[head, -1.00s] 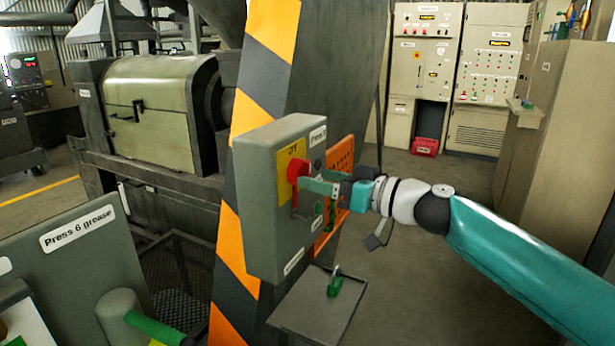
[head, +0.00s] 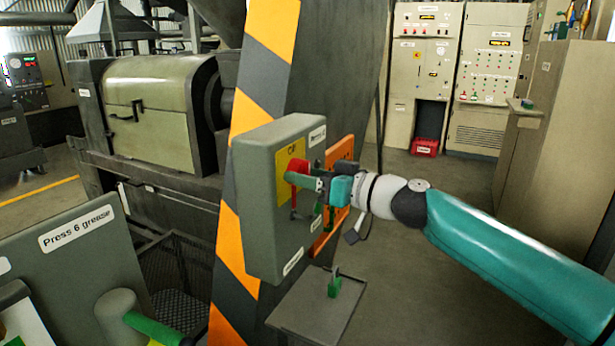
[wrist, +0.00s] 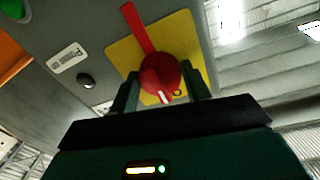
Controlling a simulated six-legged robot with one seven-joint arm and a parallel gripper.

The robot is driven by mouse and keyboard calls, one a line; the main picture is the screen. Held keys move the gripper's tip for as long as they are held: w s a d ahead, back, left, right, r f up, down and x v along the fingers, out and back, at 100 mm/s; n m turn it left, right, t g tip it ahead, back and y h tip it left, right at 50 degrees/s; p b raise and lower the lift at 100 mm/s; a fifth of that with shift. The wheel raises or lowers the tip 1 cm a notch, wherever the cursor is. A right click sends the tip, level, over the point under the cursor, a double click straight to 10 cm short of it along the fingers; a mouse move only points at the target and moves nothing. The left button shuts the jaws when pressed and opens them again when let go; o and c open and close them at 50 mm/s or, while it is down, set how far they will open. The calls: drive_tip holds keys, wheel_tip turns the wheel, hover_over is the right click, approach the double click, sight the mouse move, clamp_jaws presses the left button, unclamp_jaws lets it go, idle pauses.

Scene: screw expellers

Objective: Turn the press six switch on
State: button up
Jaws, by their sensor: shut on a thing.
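The press six switch is a grey box (head: 262,215) on the striped post, with a yellow plate (head: 284,185) and a red rotary knob (head: 297,167) on its front. In the wrist view the red knob (wrist: 160,75) sits on the yellow plate (wrist: 188,42), its long red handle pointing toward the upper left. My gripper (head: 308,180) reaches in from the right and is shut on the red knob, with one green finger on each side of it. My gripper's fingers (wrist: 162,82) hide part of the plate's lettering. A round dark button (wrist: 86,81) sits beside the plate.
An orange perforated panel (head: 336,205) stands just behind the box. A small grey shelf (head: 300,310) with a green padlock (head: 334,287) is below. A panel labelled Press 6 grease (head: 70,265) is at lower left. The floor to the right is open.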

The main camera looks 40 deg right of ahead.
drive_tip(key=m, duration=0.8)
drive_tip(key=shift+r+m+g, duration=0.1)
drive_tip(key=shift+m+g, duration=0.3)
drive_tip(key=m, duration=0.4)
drive_tip(key=shift+r+y, duration=0.1)
drive_tip(key=shift+y, duration=0.2)
drive_tip(key=shift+m+g+y, duration=0.3)
drive_tip(key=shift+m, duration=1.8)
drive_tip(key=o, duration=1)
drive_tip(key=shift+r, duration=0.1)
drive_tip(key=shift+c, duration=0.2)
drive_tip(key=shift+s, duration=0.1)
